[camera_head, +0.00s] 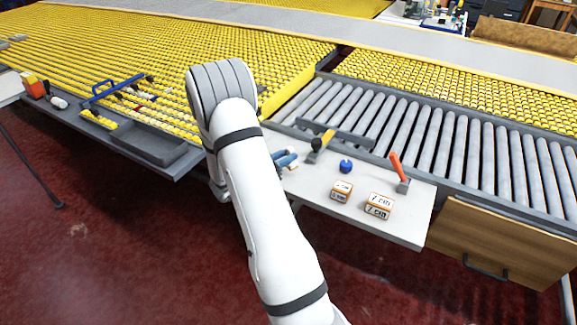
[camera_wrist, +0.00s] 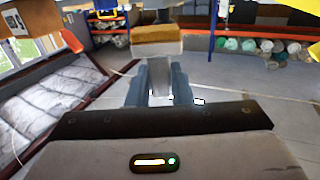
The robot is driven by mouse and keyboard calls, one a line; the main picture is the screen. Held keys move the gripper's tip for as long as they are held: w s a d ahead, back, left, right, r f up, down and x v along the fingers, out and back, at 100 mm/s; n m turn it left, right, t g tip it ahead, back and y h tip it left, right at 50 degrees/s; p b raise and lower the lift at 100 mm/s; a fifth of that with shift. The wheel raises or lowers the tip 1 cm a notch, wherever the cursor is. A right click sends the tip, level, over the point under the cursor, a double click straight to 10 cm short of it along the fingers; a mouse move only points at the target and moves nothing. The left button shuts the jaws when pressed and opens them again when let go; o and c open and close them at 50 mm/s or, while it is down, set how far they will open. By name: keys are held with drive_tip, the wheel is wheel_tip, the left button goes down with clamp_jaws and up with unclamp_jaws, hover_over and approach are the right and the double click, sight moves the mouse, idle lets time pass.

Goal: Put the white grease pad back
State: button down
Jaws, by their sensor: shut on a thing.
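My gripper (camera_wrist: 158,72) is shut on a small block with a white side and a tan face, which I take to be the white grease pad (camera_wrist: 157,48). The pad sits at the blue-grey fingertips in the wrist view. In the head view my white arm hides most of the gripper. Only bluish finger parts (camera_head: 286,158) show to the right of the arm, over the left end of the light table (camera_head: 315,205), with a small tan and white bit beside them. I cannot tell there whether the pad touches the table.
The table also holds a yellow-handled tool (camera_head: 322,145), a blue round item (camera_head: 346,166), a red-handled tool (camera_head: 399,170) and two marked blocks (camera_head: 342,190) (camera_head: 379,205). A roller conveyor (camera_head: 430,135) runs behind. A dark tray (camera_head: 150,143) lies left of my arm.

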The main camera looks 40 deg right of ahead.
drive_tip(key=shift+f, duration=1.95)
drive_tip(key=shift+f, duration=0.2)
drive_tip(key=c, duration=1.3)
unclamp_jaws()
drive_tip(key=shift+r, duration=0.1)
